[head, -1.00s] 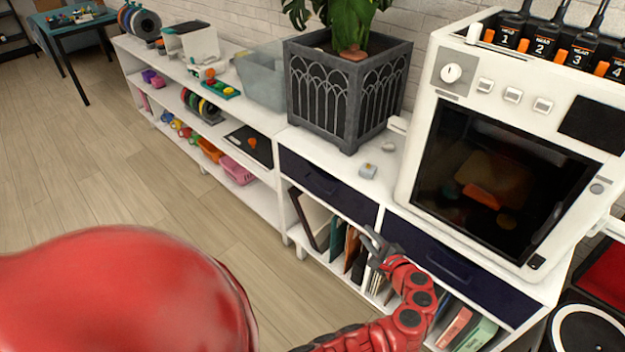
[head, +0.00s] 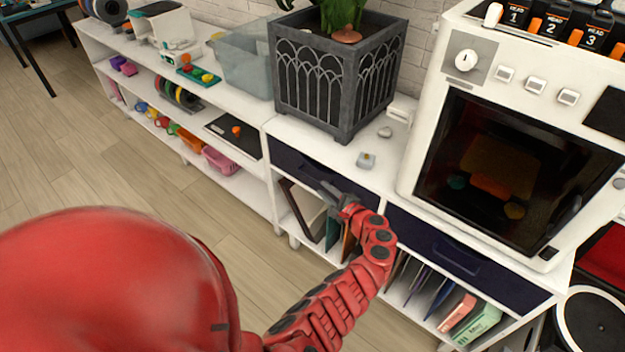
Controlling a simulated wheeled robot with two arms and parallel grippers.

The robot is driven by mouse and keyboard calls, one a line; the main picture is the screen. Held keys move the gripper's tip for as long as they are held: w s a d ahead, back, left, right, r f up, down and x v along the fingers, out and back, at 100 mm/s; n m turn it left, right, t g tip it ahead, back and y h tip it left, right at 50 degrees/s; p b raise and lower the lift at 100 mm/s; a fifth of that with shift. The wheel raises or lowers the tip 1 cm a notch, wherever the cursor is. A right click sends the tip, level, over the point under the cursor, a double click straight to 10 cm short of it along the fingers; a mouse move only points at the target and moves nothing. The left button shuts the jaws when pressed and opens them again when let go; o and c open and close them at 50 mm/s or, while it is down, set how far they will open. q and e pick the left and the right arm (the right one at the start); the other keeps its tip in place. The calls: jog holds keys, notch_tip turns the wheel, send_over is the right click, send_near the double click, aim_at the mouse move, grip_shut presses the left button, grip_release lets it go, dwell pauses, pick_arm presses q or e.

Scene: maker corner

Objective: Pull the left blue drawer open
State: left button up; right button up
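The left blue drawer (head: 290,160) is a dark navy front under the planter, in the white shelf unit. It looks shut, flush with the frame. My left gripper (head: 329,193) is in front of its right half, by the handle. The fingers look apart, with nothing seen between them. They partly cover the handle, and I cannot tell whether they touch it. A second navy drawer (head: 500,281), also shut, is to the right under the white machine. My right gripper is not in view.
A white oven-like machine (head: 432,130) stands to the right. Folders fill the shelf below. The wooden floor (head: 90,150) in front is clear.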

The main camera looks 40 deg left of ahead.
aim_at(315, 181)
pick_arm(q)
jog(key=b+x, duration=0.1)
jog(key=x, duration=0.2)
jog(key=b+x, duration=0.1)
jog(key=x, duration=0.2)
jog(key=shift+w+a+f+b, duration=0.1)
jog(key=shift+a+f+b, duration=0.2)
jog(key=shift+f+b, duration=0.05)
jog(key=shift+w+a+r, duration=0.1)
jog(key=shift+w+a, duration=0.15)
jog(key=shift+a, duration=0.2)
grip_shut()
dwell(0.7)
